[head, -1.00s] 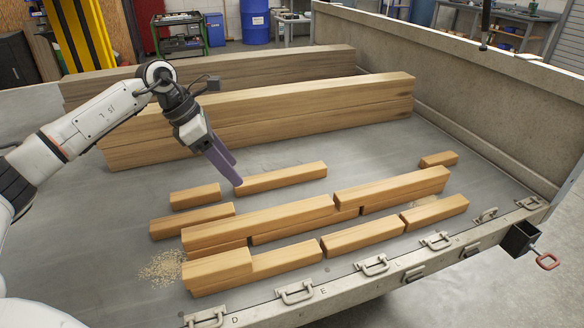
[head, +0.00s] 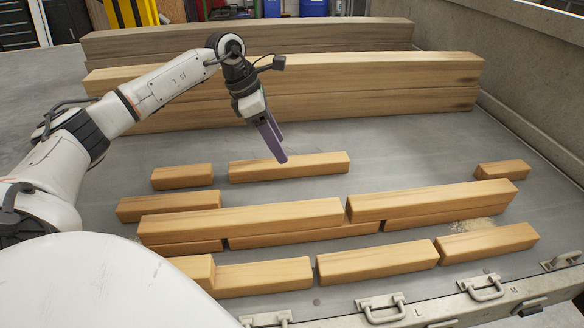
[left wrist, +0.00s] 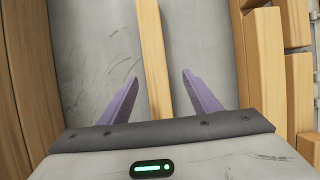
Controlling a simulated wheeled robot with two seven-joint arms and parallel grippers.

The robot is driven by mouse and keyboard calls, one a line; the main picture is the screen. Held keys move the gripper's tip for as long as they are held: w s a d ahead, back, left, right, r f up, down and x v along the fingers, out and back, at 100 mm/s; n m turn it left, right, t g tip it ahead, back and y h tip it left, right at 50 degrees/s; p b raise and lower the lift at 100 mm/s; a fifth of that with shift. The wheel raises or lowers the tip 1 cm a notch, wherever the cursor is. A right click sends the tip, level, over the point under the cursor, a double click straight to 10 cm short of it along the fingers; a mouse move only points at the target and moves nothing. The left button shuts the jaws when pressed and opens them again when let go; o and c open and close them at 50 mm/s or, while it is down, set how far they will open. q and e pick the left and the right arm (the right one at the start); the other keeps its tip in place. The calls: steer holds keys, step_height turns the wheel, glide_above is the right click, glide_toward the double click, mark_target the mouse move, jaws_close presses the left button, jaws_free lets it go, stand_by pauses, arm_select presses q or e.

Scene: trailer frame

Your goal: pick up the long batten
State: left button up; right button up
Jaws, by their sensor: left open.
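In the left wrist view the batten (left wrist: 153,45) runs lengthwise between the two spread fingers (left wrist: 160,80), with a gap on each side. I cannot tell how high the fingertips are above it. My right gripper is not in view.
A short block (head: 182,177) lies just left of the batten, and another (head: 502,169) at far right. Stacked timbers (head: 240,219) lie in front. Large beams (head: 300,85) lie behind. The trailer wall (head: 540,45) stands at right. Bare bed (head: 400,150) shows right of the batten.

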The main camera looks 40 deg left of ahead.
mark_target(290, 161)
arm_select(q)
steer(key=x, duration=0.5)
steer(key=b+x, duration=0.1)
steer(key=x, duration=0.2)
steer(key=shift+w+a+r, duration=0.1)
steer(key=shift+w+a, duration=0.2)
steer(key=shift+w, duration=0.05)
steer(key=shift+r, duration=0.1)
steer(key=c, duration=1.3)
